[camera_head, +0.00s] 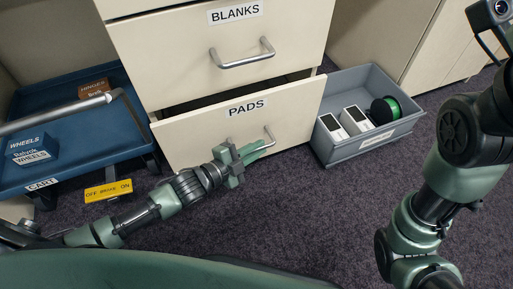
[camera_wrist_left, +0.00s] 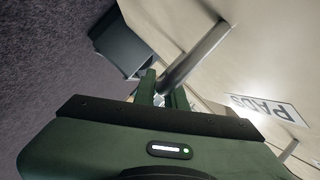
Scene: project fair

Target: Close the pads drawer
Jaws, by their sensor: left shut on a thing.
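The pads drawer (camera_head: 200,131) is the cream drawer front labelled PADS, standing partly open below the BLANKS drawer (camera_head: 283,30). A dark gap shows above its front. My left gripper (camera_head: 262,147) is at the right part of the pads drawer's bar handle (camera_head: 268,132). In the left wrist view the fingers (camera_wrist_left: 163,92) are shut on the handle (camera_wrist_left: 200,52), and the PADS label (camera_wrist_left: 268,107) shows to the right. The drawer's inside is mostly hidden. My right arm comes in at the right of the head view; its gripper is out of the frame.
A blue cart (camera_head: 95,163) with boxes stands at the left, with a yellow brake tag (camera_head: 108,190) below. A grey bin (camera_head: 377,143) holding white boxes and a green spool (camera_head: 385,110) is on the floor right of the drawer. Carpet in front is clear.

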